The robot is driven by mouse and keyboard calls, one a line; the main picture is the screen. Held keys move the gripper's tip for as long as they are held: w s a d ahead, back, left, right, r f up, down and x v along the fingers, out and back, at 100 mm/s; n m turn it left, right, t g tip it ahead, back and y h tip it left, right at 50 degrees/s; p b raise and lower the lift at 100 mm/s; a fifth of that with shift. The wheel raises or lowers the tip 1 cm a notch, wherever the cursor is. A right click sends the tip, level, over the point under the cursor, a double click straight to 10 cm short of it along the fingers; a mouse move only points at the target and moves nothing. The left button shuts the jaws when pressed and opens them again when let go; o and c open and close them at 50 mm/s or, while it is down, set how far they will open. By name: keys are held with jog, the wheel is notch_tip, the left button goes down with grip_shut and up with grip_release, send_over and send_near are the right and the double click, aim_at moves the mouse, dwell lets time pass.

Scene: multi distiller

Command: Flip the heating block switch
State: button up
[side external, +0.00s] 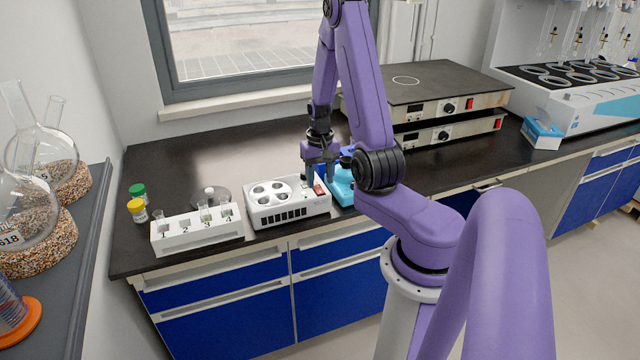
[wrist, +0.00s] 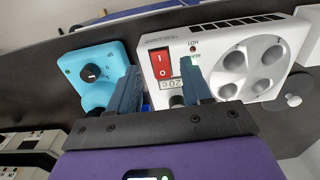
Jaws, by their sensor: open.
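The heating block (side external: 288,203) is a white box with round wells, on the dark bench left of my arm. It also shows in the wrist view (wrist: 215,30). Its red rocker switch (wrist: 161,64) sits near the box's end, beside a small display (wrist: 172,84) and the indicator lights. The switch also shows in the side view (side external: 319,189). My gripper (side external: 320,175) points down over the switch end of the block. In the wrist view its two fingers (wrist: 158,85) are open and apart, with the switch showing between them. Whether a fingertip touches the block is unclear.
A blue device with a black knob (wrist: 92,74) stands close beside the block's switch end. A white rack numbered 1 to 4 (side external: 197,238) is left of the block, with two small capped bottles (side external: 138,210) beyond. Stacked hotplates (side external: 440,100) stand behind my arm.

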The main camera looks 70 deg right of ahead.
aim_at(319, 189)
jog(key=shift+f, duration=1.2)
